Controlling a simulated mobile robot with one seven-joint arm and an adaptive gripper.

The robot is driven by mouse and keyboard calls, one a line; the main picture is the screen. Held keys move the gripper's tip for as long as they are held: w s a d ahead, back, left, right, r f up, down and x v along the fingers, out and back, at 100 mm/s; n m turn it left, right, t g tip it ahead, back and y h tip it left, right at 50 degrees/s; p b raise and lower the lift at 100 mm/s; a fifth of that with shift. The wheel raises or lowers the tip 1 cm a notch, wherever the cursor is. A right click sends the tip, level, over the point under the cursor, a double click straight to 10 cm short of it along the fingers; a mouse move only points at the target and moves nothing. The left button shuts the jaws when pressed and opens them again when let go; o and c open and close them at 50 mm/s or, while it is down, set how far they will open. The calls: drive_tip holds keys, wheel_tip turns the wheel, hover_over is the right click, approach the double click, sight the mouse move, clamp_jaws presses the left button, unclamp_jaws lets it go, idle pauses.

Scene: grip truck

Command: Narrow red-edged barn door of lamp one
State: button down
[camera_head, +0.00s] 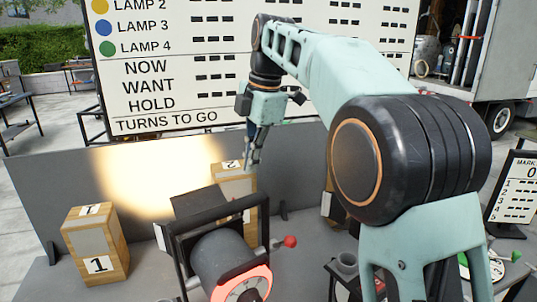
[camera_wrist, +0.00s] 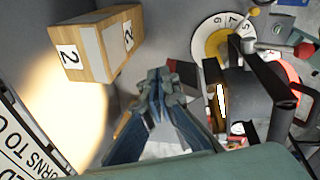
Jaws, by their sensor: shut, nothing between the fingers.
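The lamp (camera_head: 222,258) with the red-ringed dial (camera_head: 260,282) stands at the front middle in the head view, inside a black yoke. A dark flap (camera_head: 195,202) stands at its far end. In the wrist view the lamp's dark body (camera_wrist: 250,95) is at the right, with a bright opening at its left side. My gripper (camera_head: 251,162) points down beyond the lamp, near the block marked 2. Its fingers (camera_wrist: 162,80) are shut and empty, apart from the lamp in the wrist view.
A wooden block marked 2 (camera_wrist: 95,45) stands near my gripper. A block marked 1 (camera_head: 96,245) stands at the left. A red-knobbed lever (camera_head: 289,242) sticks out right of the lamp. A grey panel (camera_head: 60,185) and a large scoreboard (camera_head: 160,75) stand behind.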

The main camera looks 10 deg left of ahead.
wheel_tip(320, 180, down, 10)
drive_tip(key=s+a+g+b, duration=0.1)
drive_tip(key=s+a+b, duration=0.1)
drive_tip(key=b, duration=0.5)
drive_tip(key=shift+s, duration=0.15)
drive_tip(key=shift+a, duration=0.25)
drive_tip(key=shift+s+a+p, duration=0.2)
drive_tip(key=shift+a+p, duration=0.25)
drive_tip(key=shift+a, duration=0.65)
drive_tip(key=shift+s+a, duration=0.15)
drive_tip(key=shift+s, duration=0.05)
idle(0.3)
